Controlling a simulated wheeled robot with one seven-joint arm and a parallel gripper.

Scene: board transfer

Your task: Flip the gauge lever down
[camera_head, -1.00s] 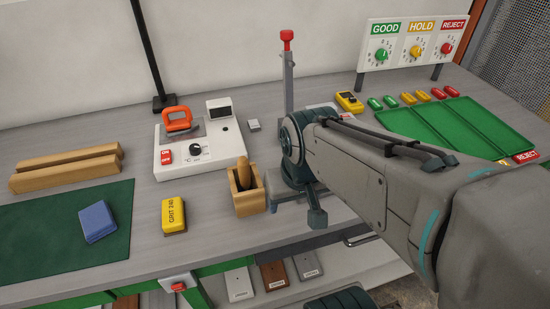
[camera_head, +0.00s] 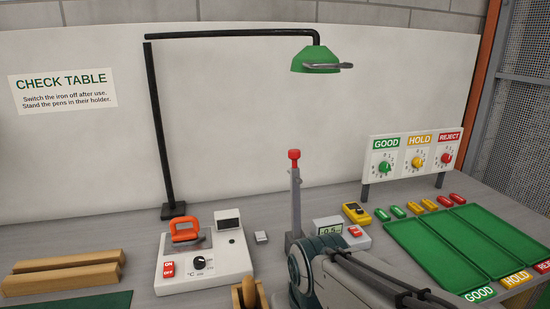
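The gauge lever (camera_head: 295,185) has a red knob on top of a slim grey shaft and stands upright at the table's middle. Beside its foot, on the right, is a small grey gauge box (camera_head: 355,240) with a digital display and a red button. My arm's dark joint and grey link rise from the bottom edge, just in front of the lever. My gripper is not in view, so its fingers cannot be judged.
An iron (camera_head: 186,229) sits on a white control station (camera_head: 208,262) at left. Green sorting trays (camera_head: 416,250) lie right, before a dial panel (camera_head: 411,156). A green lamp (camera_head: 315,60) hangs above.

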